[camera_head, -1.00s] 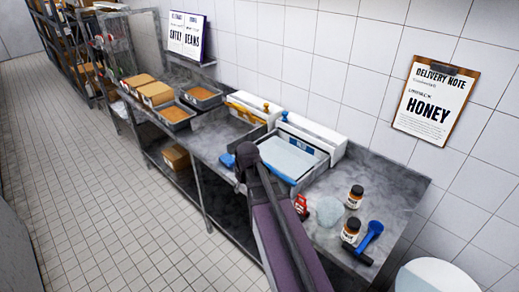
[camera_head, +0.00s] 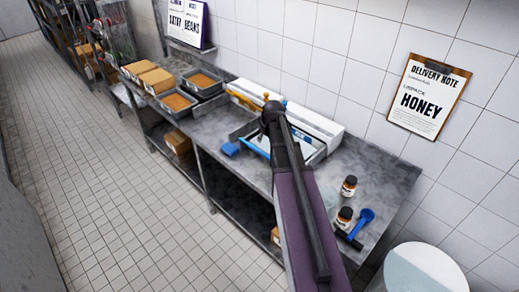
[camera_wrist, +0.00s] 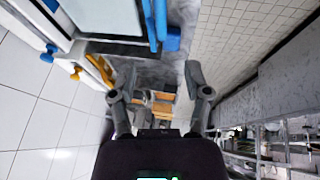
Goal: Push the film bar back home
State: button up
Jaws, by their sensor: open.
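A blue bar (camera_wrist: 152,24), which looks like the film bar, lies along the front edge of a metal tray (camera_wrist: 112,45) in the wrist view, away from the wall. Pale film (camera_wrist: 100,14) spans the tray behind it. In the head view the bar (camera_head: 256,148) shows as a thin blue strip, partly covered by my arm. The white dispenser (camera_head: 318,124) stands along the wall behind the tray. My gripper (camera_wrist: 162,80) is open with nothing between its fingers, above the counter and beside the tray. My arm hides it in the head view.
A second dispenser with a yellow bar (camera_head: 243,99) stands to the left, and a blue object (camera_head: 230,148) lies by the tray. Food pans (camera_head: 178,101) stand farther left. The floor is clear.

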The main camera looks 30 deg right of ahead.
aim_at(259, 150)
jog(key=shift+f, duration=0.1)
jog(key=b+x, duration=1.2)
jog(key=x, duration=0.1)
jog(key=shift+w+f, duration=0.1)
jog(key=shift+f, duration=0.15)
dwell(0.5)
grip_shut()
jog(key=shift+d, duration=0.15)
jog(key=shift+w, duration=0.1)
